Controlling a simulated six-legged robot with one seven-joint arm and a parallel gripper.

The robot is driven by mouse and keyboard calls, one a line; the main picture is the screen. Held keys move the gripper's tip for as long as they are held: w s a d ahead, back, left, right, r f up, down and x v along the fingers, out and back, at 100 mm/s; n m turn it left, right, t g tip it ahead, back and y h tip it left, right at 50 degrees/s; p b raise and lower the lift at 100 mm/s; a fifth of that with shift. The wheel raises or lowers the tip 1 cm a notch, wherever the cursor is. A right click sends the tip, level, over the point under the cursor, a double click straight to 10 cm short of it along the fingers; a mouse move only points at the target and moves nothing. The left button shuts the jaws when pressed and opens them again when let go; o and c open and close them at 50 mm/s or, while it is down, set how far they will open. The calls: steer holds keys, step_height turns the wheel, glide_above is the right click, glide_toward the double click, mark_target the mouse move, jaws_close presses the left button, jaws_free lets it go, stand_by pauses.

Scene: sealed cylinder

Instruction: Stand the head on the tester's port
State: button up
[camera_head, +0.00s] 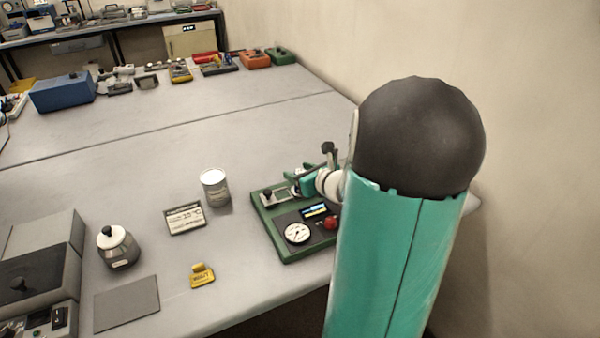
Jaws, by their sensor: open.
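The tester (285,246) is a green-based unit with a round white dial, a small lit display and a red knob. It stands near the table's right front edge. My gripper (301,184) is open over its far side, and my teal arm hides its right part. A silver plate with a dark knob (268,196) is at the tester's back left corner. I cannot tell the port clearly. A grey pot-shaped piece with a white top and black knob (118,247) stands upright at left, apart from my gripper. I cannot tell whether it is the head.
A silver can (215,188), a display card (185,219) and a yellow tag (202,276) stand left of the tester. A grey mat (126,304) and a grey machine (40,260) are at left. The table's middle is clear. A wall is at right.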

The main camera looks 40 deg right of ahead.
steer(key=v, duration=1.2)
steer(key=w+a+r+n+g+y, duration=0.1)
steer(key=a+n+g+y, duration=0.15)
steer(key=a+n, duration=0.6)
steer(key=w+a+r+n+g+y, duration=0.15)
steer(key=a+n+y, duration=0.35)
steer(key=a, duration=0.6)
steer(key=s+a+r+n+g+h, duration=0.2)
steer(key=s+a+n+h, duration=0.1)
steer(key=n, duration=0.8)
steer(key=s+a+r+n+g+h, duration=0.1)
steer(key=s+a+n+g+h, duration=0.1)
steer(key=a+n, duration=0.5)
steer(key=s+n+h, duration=0.1)
steer(key=s+n, duration=0.1)
steer(key=n, duration=0.3)
steer(key=shift+s+a+r, duration=0.3)
steer(key=shift+s+r, duration=0.05)
steer(key=shift+d+n, duration=0.15)
steer(key=shift+n, duration=0.1)
